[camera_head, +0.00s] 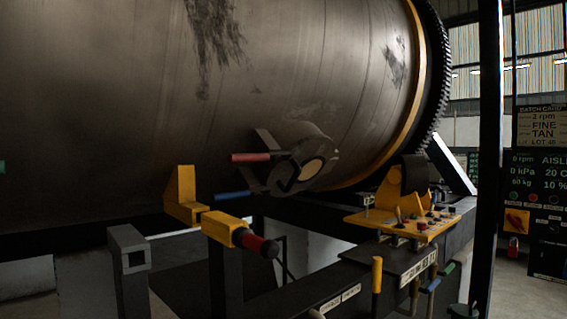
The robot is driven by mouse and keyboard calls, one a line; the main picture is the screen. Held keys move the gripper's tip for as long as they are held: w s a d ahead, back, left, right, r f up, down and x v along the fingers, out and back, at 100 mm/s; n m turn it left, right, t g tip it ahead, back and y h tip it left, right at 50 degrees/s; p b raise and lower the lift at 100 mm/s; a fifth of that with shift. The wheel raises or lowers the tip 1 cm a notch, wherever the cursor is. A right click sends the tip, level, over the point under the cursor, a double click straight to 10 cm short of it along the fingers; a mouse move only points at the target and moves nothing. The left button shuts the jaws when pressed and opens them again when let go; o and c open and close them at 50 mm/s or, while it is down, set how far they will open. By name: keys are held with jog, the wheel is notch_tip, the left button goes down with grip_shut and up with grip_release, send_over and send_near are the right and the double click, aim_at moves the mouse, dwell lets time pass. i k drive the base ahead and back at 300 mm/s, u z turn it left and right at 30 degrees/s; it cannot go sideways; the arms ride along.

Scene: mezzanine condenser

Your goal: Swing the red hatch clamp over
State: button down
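The red hatch clamp (250,157) shows as a red bar handle sticking out to the left of a round hatch (307,165) on the underside of the big drum. It lies about level, at the upper left of the hatch. A blue bar handle (232,196) sticks out lower on the same hatch's left side. Whether the clamp's inner end is seated on the hatch is too dark to tell. I cannot make out my gripper in this view.
The large grey drum (150,90) fills the upper left. Below the hatch, a yellow bar with a black and red end (240,235) juts forward. A yellow control panel (405,222) with several levers stands right. A dark post (489,150) and signboards (540,180) stand farther right.

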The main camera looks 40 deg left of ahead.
aim_at(275, 157)
jog(key=z, duration=0.35)
jog(key=k, duration=0.2)
jog(key=u, duration=0.8)
jog(key=i, duration=0.2)
jog(key=u, duration=1.75)
jog(key=k, duration=1.1)
jog(key=z, duration=0.45)
jog(key=i, duration=1.6)
jog(key=u, duration=0.6)
